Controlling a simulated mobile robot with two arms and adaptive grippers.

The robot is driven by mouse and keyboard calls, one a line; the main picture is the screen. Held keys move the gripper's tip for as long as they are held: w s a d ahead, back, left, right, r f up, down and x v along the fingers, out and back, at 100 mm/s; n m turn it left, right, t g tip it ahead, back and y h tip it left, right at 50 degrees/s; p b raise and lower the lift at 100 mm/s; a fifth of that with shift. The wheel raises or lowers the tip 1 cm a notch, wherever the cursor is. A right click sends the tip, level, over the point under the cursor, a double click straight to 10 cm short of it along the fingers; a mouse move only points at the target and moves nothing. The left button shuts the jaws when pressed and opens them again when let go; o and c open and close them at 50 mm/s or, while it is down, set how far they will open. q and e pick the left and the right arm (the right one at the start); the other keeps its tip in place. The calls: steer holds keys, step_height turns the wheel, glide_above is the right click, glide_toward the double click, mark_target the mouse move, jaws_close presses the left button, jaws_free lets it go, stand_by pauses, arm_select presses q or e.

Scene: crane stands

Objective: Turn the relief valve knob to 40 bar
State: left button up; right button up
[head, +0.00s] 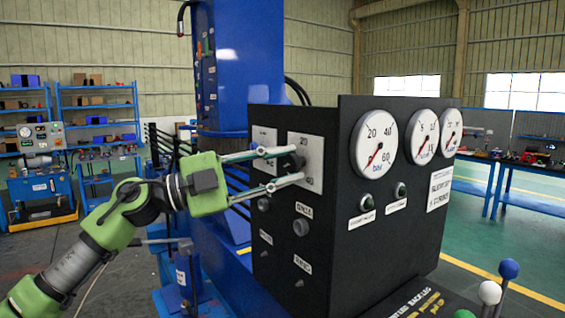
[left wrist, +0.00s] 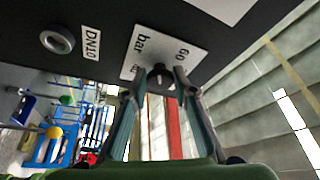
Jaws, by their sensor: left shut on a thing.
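The relief valve knob (head: 291,162) is a small dark knob on a light scale plate (head: 311,150) on the side face of the black control box (head: 330,225). My left gripper (head: 296,165) reaches in from the left, with one finger above the knob and one below it. In the left wrist view the fingertips (left wrist: 161,74) close on the dark knob (left wrist: 161,83), in front of the plate marked "bar" and "60" (left wrist: 165,50). The knob's exact pointer direction is hard to read. My right gripper is not in view.
Three round gauges, the nearest marked bar (head: 375,145), sit on the box's front face. A DN10 port (head: 301,227) is below the plate. A blue column (head: 238,60) stands behind. Levers with coloured balls (head: 489,292) are at the lower right.

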arm_select(q)
steer(key=shift+n, duration=0.3)
steer(key=o, duration=1.1)
steer(key=v, duration=1.2)
steer(key=shift+f, duration=0.2)
